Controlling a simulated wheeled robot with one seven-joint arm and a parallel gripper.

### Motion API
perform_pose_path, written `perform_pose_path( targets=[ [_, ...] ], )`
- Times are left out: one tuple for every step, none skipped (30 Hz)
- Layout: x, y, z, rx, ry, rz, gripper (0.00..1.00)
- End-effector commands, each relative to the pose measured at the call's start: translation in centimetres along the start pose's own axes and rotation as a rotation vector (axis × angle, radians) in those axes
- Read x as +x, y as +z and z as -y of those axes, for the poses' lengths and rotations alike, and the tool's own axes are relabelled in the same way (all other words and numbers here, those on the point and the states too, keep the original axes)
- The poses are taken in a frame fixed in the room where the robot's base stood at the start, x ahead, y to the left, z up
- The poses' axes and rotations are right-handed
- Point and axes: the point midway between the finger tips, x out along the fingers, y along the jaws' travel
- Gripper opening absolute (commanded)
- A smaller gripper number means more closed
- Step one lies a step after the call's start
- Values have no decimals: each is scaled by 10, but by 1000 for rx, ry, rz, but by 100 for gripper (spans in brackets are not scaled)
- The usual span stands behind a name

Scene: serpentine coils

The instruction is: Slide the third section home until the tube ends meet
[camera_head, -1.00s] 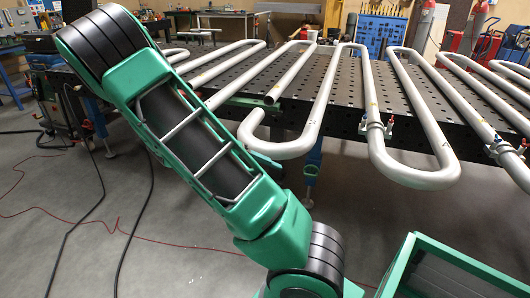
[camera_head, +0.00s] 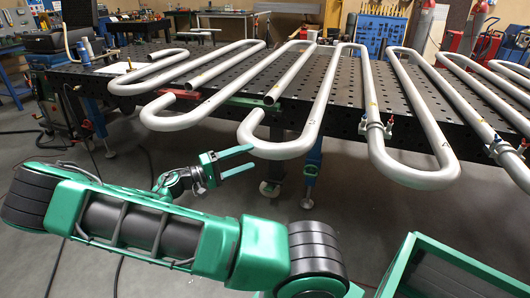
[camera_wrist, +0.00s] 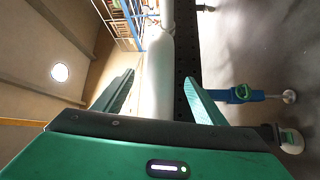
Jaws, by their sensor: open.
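The grey serpentine tube (camera_head: 322,95) lies in coils on the dark perforated table, its near bends overhanging the front edge. One section has an open tube end (camera_head: 271,100). A short upturned end of the neighbouring near bend (camera_head: 275,150) stands apart from it. Further left another tube end (camera_head: 190,84) is open, above the leftmost near bend (camera_head: 175,124). My gripper (camera_head: 251,159) is open and low in front of the table, just left of the neighbouring bend. In the wrist view a pale tube (camera_wrist: 159,70) runs between my open fingers (camera_wrist: 158,79) in the picture; I cannot tell its depth.
The perforated table (camera_head: 340,118) has blue legs (camera_head: 312,165) below its front edge. Clamps with coloured valve handles (camera_head: 376,127) sit at joints to the right. A green-framed box (camera_head: 400,262) is at lower right. Open floor lies in front of the table.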

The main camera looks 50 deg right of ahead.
Motion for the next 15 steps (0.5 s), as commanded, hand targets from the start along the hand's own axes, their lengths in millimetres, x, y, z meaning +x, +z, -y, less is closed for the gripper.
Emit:
perform_pose_path(
  targets=[
    [9, 1, -1, -1, 1, 5, 65],
    [15, 1, -1, 0, 1, 4, 65],
    [22, 1, 0, 0, 1, 5, 65],
    [28, 1, 0, -1, 1, 5, 65],
    [33, 1, -1, -1, 1, 5, 65],
    [41, 1, -1, -1, 1, 6, 65],
    [46, 1, -1, 0, 1, 5, 65],
    [51, 1, 0, 0, 1, 5, 65],
    [57, 1, 0, 0, 0, 4, 65],
    [61, 1, 0, -1, 0, 4, 65],
    [65, 2, 0, -1, 0, 5, 65],
    [70, 1, 0, -1, 0, 4, 65],
    [73, 1, 0, -1, 0, 3, 65],
    [76, 1, 0, -1, 0, 3, 65],
    [79, 1, 0, -1, 0, 3, 65]
  ],
)
